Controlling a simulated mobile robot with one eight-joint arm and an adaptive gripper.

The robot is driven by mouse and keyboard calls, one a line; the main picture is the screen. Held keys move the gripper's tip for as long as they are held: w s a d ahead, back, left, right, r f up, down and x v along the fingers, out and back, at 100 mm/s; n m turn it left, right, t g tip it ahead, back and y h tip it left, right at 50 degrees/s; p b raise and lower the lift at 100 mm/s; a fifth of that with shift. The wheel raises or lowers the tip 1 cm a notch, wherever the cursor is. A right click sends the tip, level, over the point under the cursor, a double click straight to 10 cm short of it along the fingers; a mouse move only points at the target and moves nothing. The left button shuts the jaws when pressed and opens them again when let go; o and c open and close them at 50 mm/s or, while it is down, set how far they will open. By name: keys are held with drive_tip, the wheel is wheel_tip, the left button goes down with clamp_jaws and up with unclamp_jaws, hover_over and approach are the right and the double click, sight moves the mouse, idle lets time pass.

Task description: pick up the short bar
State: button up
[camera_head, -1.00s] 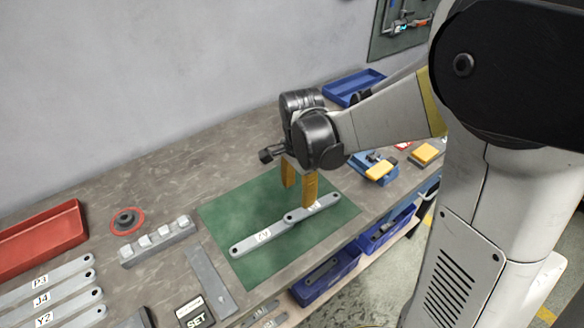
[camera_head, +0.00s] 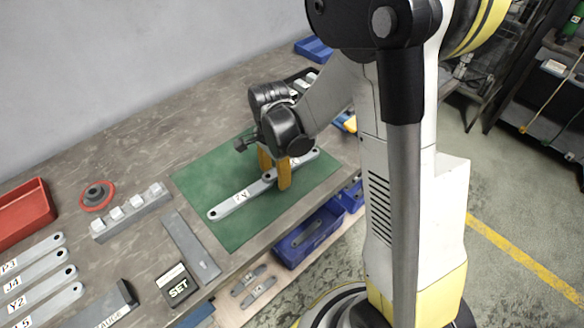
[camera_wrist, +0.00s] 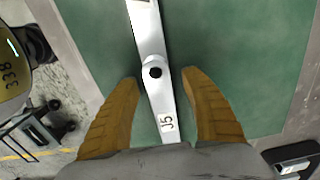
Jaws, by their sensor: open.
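Two flat grey metal bars lie overlapped end to end on the green mat (camera_head: 226,165), meeting at a round hole. The bar labelled J5 (camera_head: 308,157) is the one at the right; its tag is readable in the wrist view (camera_wrist: 165,105). The other bar (camera_head: 226,207) runs to the lower left, with a tag I cannot read surely. My gripper (camera_head: 275,178) is open and points down, its yellow fingers on either side of the J5 bar near the overlap. In the wrist view, gaps show between the bar and both fingers (camera_wrist: 158,90). My palm hides the J5 bar's near end.
A grey block with several pale knobs (camera_head: 130,212), a flat grey strip (camera_head: 190,245) and a SET box (camera_head: 178,287) lie left of the mat. Several labelled bars (camera_head: 40,275) and a red tray (camera_head: 22,216) are further left. Blue bins (camera_head: 308,240) sit below the bench edge.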

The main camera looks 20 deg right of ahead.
clamp_jaws()
drive_tip(key=shift+r, duration=0.1)
